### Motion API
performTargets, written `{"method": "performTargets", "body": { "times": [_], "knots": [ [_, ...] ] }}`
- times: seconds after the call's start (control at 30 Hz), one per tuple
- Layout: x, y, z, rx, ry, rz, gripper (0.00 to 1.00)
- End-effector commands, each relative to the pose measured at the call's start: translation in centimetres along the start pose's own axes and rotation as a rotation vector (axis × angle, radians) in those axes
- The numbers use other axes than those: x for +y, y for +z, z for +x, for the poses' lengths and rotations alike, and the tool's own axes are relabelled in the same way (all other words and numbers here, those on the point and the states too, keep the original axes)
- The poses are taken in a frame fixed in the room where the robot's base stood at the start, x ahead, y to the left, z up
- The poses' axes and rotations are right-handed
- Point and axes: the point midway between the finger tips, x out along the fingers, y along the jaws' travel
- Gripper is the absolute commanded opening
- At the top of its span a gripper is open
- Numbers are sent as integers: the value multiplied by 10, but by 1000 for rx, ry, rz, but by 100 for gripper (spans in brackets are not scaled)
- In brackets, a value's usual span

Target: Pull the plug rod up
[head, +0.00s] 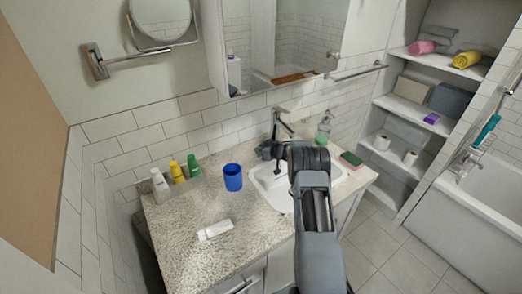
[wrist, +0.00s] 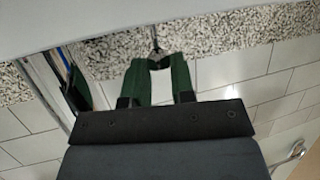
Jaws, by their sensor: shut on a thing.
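The plug rod (wrist: 155,42) shows as a thin, dark upright piece at the fingertips in the wrist view. My gripper (wrist: 158,62) has its two green fingers closed in on it, and it is shut on the rod. In the head view my gripper (head: 268,151) is at the base of the chrome faucet (head: 283,122), at the back of the white sink (head: 262,184). My arm and wrist cover part of the basin. The rod cannot be made out in the head view, so its height is unclear there.
A white tube (head: 215,229) lies on the speckled counter (head: 190,222). A soap dispenser (head: 324,127) stands right of the faucet. The mirror cabinet (head: 285,40) hangs above.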

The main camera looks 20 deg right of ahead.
Motion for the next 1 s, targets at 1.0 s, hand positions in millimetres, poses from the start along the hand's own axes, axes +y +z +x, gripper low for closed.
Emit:
{"method": "performTargets", "body": {
  "times": [1.0],
  "knots": [
    [1,-26,-10,4,1,-1,34]
  ]
}}
